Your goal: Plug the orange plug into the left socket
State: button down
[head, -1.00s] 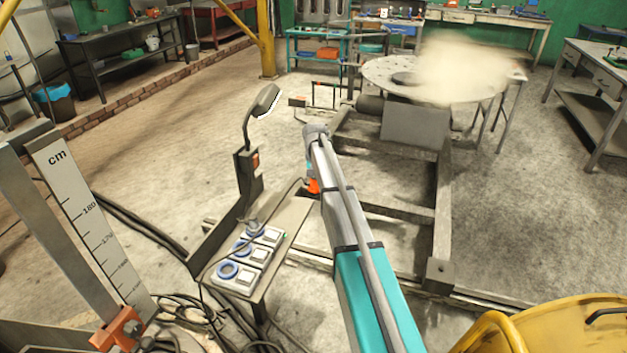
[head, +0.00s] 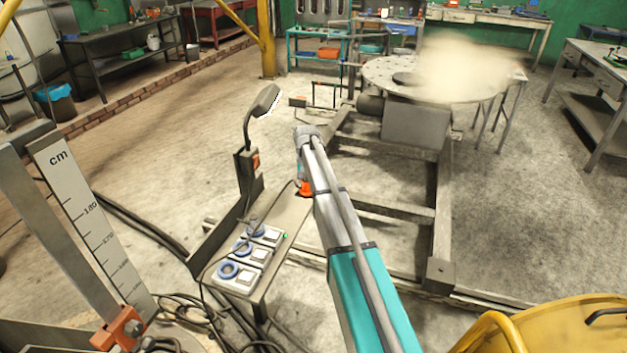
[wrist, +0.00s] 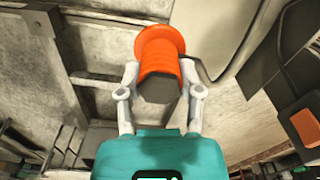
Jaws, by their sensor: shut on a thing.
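The orange plug (wrist: 160,52) is held between the two fingers of my gripper (wrist: 160,68), its wide flange pointing away from the teal wrist. In the head view the plug (head: 305,189) shows partly behind my arm, beyond the right edge of the socket bench. A thin dark cable runs from near it toward the sockets.
White square switch units (head: 244,280) sit beside the sockets. A bent lamp (head: 262,101) and an upright plate with an orange switch (head: 256,160) rise behind the bench (head: 283,258). A metal floor frame (head: 440,215) lies to the right. Loose cables lie at lower left.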

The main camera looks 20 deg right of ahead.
jog(key=s+a+f+b, duration=0.2)
jog(key=s+a, duration=0.3)
jog(key=a, duration=0.5)
jog(key=s+a+f+b, duration=0.2)
jog(key=s+a, duration=0.3)
jog(key=a, duration=0.6)
jog(key=s+a+f+b, duration=0.2)
jog(key=s+a, duration=0.3)
jog(key=a, duration=0.6)
jog(key=shift+s+a+f, duration=0.15)
jog(key=shift+s+f, duration=0.05)
jog(key=shift+s, duration=0.05)
jog(key=shift+f, duration=0.15)
jog(key=shift+f+b, duration=2.1)
jog(key=shift+b, duration=0.25)
jog(key=shift+f+b, duration=1.45)
jog(key=shift+f, duration=0.05)
jog(key=shift+c, duration=0.8)
grip_release()
